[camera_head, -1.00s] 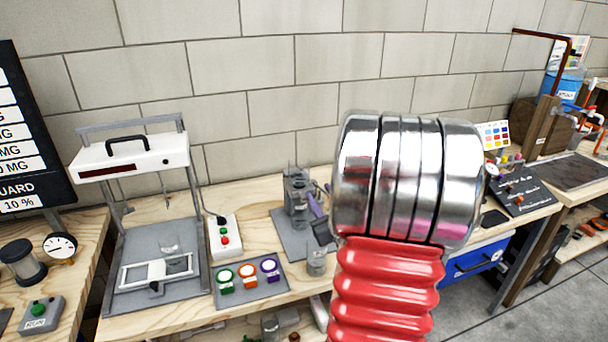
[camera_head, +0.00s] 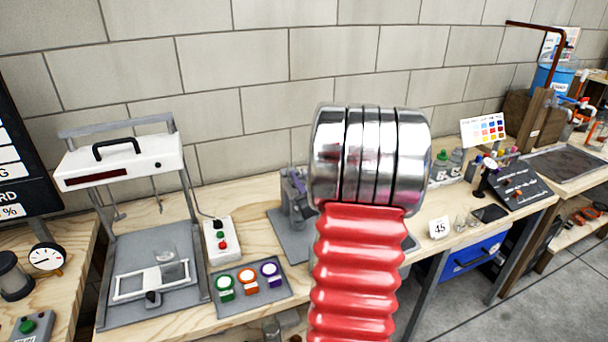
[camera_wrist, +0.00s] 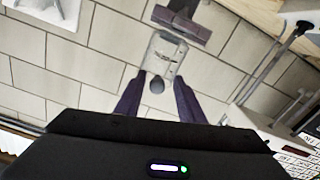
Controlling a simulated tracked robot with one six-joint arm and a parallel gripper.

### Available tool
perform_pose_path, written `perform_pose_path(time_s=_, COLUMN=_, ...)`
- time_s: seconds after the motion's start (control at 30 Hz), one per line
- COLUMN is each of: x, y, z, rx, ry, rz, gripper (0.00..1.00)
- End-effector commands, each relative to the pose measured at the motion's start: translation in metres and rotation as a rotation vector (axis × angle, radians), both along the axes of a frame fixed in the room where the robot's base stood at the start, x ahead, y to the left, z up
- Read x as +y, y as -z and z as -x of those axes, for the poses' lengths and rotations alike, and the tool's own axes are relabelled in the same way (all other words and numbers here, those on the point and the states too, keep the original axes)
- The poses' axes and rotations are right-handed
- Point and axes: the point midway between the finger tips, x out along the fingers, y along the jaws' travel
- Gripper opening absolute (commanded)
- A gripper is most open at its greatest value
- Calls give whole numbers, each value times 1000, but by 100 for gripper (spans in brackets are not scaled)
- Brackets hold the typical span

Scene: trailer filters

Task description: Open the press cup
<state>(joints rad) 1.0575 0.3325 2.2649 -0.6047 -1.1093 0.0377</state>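A grey metal press device (camera_head: 294,208), which I take to hold the press cup, stands on a grey plate (camera_head: 285,238) on the wooden bench in the head view. My red and chrome arm covers its right side. In the wrist view a pale grey block with a dark round knob (camera_wrist: 164,58), likely the cup, lies between and beyond the tips of my gripper (camera_wrist: 160,76). The two dark purple fingers stand apart, near its sides; I cannot tell whether they touch. A purple-grey bar (camera_wrist: 182,22) lies beyond it. In the head view my gripper is mostly hidden.
To the left stand a white-topped frame (camera_head: 125,160), a small button box (camera_head: 221,241) and a panel with coloured buttons (camera_head: 251,290). A brick wall closes the back.

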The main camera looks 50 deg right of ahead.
Motion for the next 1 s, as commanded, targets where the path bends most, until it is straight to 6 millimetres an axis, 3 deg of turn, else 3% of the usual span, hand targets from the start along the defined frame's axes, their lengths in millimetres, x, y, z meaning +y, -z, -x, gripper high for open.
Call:
perform_pose_path(time_s=0.17, x=-3, y=0, z=4, rx=0, ry=8, rz=0, gripper=34)
perform_pose_path(time_s=0.63, x=-4, y=0, z=6, rx=0, ry=12, rz=0, gripper=1)
perform_pose_path(time_s=1.0, x=-5, y=0, z=7, rx=-1, ry=14, rz=0, gripper=0)
